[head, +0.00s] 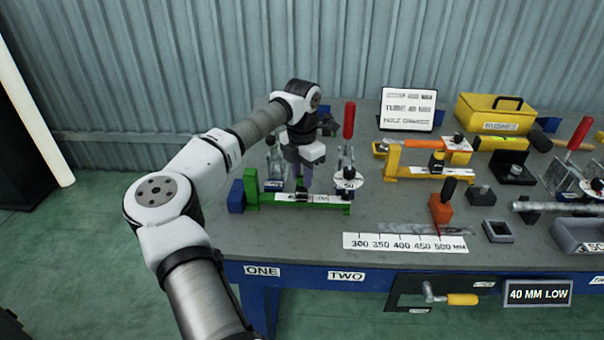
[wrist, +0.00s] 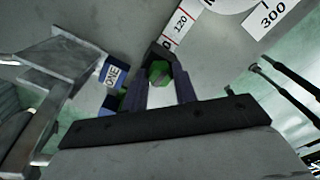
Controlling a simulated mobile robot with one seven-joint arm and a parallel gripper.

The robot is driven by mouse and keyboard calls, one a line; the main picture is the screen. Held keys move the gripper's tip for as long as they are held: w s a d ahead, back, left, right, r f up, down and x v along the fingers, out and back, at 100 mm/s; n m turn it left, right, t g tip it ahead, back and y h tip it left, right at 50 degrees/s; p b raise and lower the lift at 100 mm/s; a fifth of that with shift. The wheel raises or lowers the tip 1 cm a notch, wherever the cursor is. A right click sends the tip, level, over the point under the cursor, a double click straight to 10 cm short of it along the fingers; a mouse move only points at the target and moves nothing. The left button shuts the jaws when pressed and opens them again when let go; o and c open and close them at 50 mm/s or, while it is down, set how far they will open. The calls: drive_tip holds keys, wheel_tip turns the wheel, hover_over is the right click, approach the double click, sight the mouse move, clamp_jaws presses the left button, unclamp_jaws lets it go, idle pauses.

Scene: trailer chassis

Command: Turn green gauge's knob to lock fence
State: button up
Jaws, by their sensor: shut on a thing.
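The green gauge (head: 325,207) lies along the bench near its left front, with a white scale strip on its bar. My gripper (head: 306,186) points down onto the middle of this gauge from above. In the wrist view my gripper (wrist: 162,72) has its two fingers shut around the gauge's knob (wrist: 159,72), which shows green between dark fingers. Part of the white scale strip (wrist: 180,24) shows just beyond the fingertips. The fence's contact with the bar is hidden by my gripper, so I cannot tell whether it is locked.
Clamps with a red handle (head: 349,120) stand close behind and to the right of the gauge. A blue block (head: 236,196) sits at its left end. An orange-and-yellow gauge (head: 420,172) lies farther right. A printed ruler (head: 405,243) lies in front.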

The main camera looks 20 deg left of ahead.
sight(302, 177)
idle(0.5)
drive_tip(key=o, duration=1)
drive_tip(key=shift+r, duration=0.15)
wheel_tip(302, 177, up, 14)
drive_tip(key=shift+f+b, duration=0.15)
drive_tip(key=shift+b, duration=0.75)
drive_tip(key=shift+d, duration=0.1)
